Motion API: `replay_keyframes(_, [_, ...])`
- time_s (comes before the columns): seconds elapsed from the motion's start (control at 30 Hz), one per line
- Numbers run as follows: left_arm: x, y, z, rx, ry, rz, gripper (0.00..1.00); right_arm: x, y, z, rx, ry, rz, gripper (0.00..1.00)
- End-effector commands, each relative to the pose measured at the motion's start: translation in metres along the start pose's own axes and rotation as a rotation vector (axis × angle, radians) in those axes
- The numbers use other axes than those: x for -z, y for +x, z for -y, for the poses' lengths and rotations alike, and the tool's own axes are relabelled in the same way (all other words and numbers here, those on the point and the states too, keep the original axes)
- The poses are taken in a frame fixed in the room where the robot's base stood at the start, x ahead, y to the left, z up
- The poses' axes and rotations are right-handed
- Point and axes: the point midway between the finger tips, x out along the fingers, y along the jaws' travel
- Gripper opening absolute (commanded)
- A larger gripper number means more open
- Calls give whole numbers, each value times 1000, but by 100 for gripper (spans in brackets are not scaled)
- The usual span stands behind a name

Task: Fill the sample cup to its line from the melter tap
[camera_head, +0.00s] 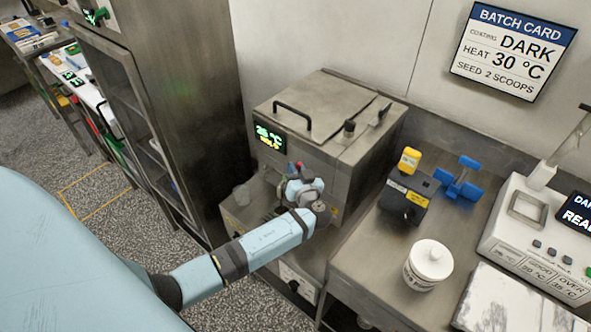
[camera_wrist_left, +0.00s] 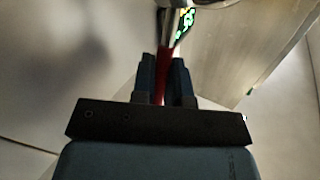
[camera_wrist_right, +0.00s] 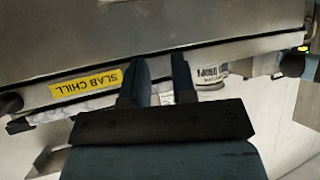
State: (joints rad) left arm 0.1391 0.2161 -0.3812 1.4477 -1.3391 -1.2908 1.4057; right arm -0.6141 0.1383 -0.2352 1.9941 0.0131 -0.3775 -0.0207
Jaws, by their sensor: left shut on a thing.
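The melter (camera_head: 320,125) is a steel box with a lit green and yellow display on its front. My left gripper (camera_head: 303,180) is at the melter's front, below the display. In the left wrist view its fingers (camera_wrist_left: 164,78) are shut on a red bar (camera_wrist_left: 163,86), which looks like the tap's handle. The spout is hidden behind my gripper. My right gripper (camera_wrist_right: 159,80) is open and empty, near a SLAB CHILL label.
A white lidded tub (camera_head: 428,262), a black box with a yellow top (camera_head: 405,195) and a blue item (camera_head: 459,178) stand on the bench to the right. A white machine (camera_head: 535,235) is at the far right. A batch card (camera_head: 511,50) hangs on the wall.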

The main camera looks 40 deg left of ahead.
Motion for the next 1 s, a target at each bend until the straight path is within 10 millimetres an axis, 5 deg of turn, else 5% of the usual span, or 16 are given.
replay_keyframes(0.5, [4, 23, 16, -81, -214, 343, 0, -17, 10, -1, -1, -1, 5, 25])
replay_keyframes(0.9, [2, 26, 18, -91, -235, 379, 0, -13, 9, -1, -1, -1, -2, 25])
replay_keyframes(0.93, [2, 26, 18, -91, -235, 379, 19, -13, 9, -1, -1, -1, -2, 25])
replay_keyframes(1.0, [2, 26, 18, -91, -235, 378, 35, -13, 9, -1, -1, -1, -2, 25])
